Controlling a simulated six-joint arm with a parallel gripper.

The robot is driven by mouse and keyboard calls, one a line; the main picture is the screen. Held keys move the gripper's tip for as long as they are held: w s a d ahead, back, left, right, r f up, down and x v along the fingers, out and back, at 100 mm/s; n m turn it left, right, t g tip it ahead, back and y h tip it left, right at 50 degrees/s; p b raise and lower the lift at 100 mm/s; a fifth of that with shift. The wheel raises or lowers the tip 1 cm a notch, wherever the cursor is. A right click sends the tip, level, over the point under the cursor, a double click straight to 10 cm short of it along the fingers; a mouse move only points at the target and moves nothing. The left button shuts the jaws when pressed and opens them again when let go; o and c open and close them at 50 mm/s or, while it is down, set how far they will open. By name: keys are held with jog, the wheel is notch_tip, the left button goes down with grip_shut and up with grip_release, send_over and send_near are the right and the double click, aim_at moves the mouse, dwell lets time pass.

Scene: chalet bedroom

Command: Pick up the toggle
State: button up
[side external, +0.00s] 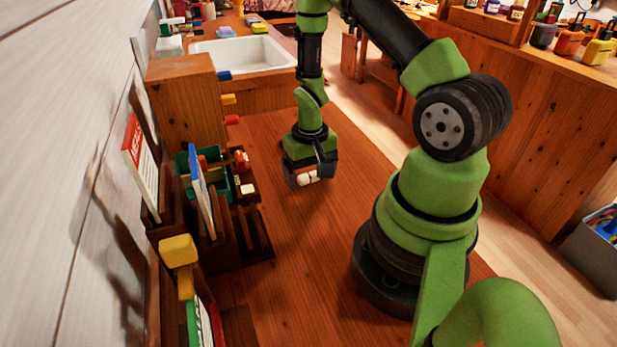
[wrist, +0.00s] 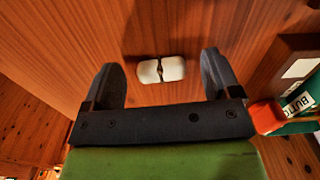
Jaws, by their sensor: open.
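The toggle (wrist: 161,69) is a small white piece with a dark line across its middle. In the wrist view it lies on the brown wooden tabletop (wrist: 150,25), between and slightly beyond my open fingers. In the side view the toggle (side external: 307,178) shows at the lower end of my gripper (side external: 310,178), partly covered by it. My gripper (wrist: 165,80) is open with nothing held, pointing down, with one finger to each side of the toggle. I cannot tell the exact height of the fingertips above the table.
A dark wooden rack (side external: 240,250) with upright cards stands left of my gripper. A green bin (side external: 185,165) and a small dark tray (side external: 243,190) with a white piece sit near it. A white basin (side external: 245,52) is behind. The tabletop in front of my gripper is clear.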

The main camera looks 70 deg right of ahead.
aim_at(310, 176)
jog(key=shift+c, duration=0.2)
jog(key=c, duration=1)
jog(key=shift+o, duration=0.2)
jog(key=shift+r, duration=0.1)
notch_tip(310, 176, up, 10)
